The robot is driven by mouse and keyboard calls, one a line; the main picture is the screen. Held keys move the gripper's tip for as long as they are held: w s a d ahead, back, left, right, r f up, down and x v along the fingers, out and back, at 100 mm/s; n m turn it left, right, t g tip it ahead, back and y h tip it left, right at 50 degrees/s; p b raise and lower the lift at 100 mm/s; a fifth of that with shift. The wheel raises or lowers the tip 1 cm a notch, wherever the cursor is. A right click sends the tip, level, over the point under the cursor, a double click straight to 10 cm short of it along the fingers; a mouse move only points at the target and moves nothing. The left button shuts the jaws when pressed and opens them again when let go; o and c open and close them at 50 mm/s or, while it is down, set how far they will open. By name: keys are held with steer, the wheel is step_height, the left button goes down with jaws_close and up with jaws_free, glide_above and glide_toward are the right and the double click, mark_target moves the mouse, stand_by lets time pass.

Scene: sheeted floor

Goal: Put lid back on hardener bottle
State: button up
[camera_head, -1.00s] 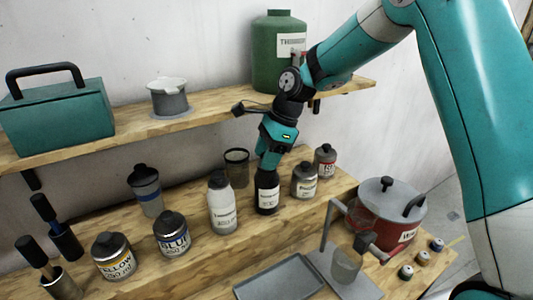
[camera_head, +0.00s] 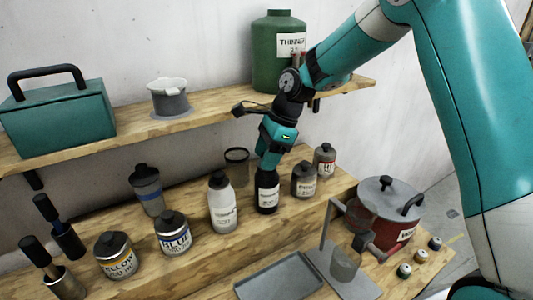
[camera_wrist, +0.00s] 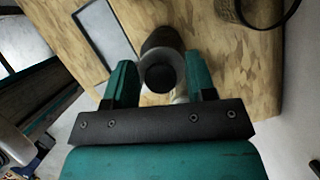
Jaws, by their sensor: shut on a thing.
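A dark bottle with a white label (camera_head: 268,196) stands upright on the wooden bench, directly below my gripper (camera_head: 269,163). Its label is too small to read, but I take it as the hardener bottle. In the wrist view my gripper (camera_wrist: 161,76) has its two teal fingers on either side of a round black lid (camera_wrist: 159,77), shut on it. The bottle's dark body (camera_wrist: 161,39) shows just beyond the lid. The lid is in line with the bottle's top. I cannot tell whether it is fully seated, as the fingers cover the neck in the head view.
A white bottle (camera_head: 221,205) stands close on the left and a grey can (camera_head: 304,180) close on the right. A dark open cup (camera_head: 236,168) is behind. A shelf (camera_head: 215,110) runs above. A grey tray (camera_head: 280,278) and a red pot (camera_head: 388,216) are in front.

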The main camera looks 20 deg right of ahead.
steer(key=o, duration=1.3)
steer(key=shift+o, duration=0.2)
steer(key=shift+r, duration=0.15)
